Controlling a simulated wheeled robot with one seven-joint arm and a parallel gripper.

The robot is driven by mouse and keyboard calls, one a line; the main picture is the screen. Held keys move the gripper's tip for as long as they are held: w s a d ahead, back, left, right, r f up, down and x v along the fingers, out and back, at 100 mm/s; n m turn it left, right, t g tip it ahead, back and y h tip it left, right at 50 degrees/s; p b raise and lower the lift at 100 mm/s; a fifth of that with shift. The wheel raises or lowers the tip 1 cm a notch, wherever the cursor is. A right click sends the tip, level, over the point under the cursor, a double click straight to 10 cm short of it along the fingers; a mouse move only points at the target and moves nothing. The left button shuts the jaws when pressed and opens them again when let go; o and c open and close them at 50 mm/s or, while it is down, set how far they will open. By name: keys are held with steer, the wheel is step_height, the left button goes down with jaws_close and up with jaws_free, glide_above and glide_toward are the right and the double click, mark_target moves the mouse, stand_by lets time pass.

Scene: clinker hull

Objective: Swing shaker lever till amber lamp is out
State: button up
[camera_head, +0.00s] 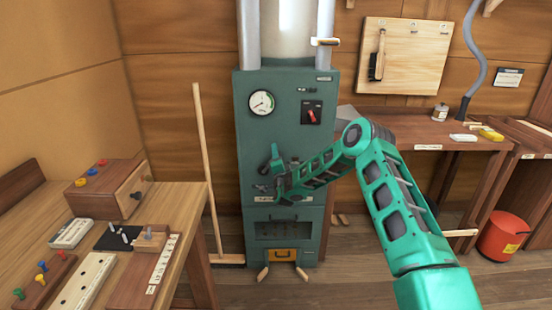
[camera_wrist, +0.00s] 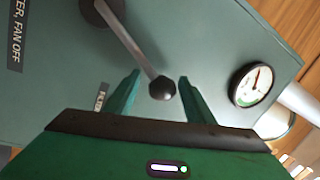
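The shaker lever (camera_wrist: 136,46) is a grey metal rod with a black ball knob (camera_wrist: 162,88), seen close in the wrist view. It runs from a dark round pivot (camera_wrist: 101,9) on the green cabinet's face. My gripper (camera_wrist: 160,78) is open, with one finger on each side of the knob and a gap visible on both sides. In the head view my gripper (camera_head: 275,180) is at the front of the green cabinet (camera_head: 285,85), below the gauge, and largely hides the lever. I cannot make out an amber lamp in either view.
A round gauge (camera_head: 262,102) and a red switch (camera_head: 312,116) are on the upper cabinet. The gauge also shows in the wrist view (camera_wrist: 252,85). A broom-like pole (camera_head: 207,165) stands left of the cabinet. Wooden benches flank it; a red bucket (camera_head: 503,237) is at right.

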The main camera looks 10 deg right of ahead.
steer(key=v, duration=1)
steer(key=shift+s, duration=0.3)
steer(key=shift+f, duration=0.1)
steer(key=shift+c, duration=0.7)
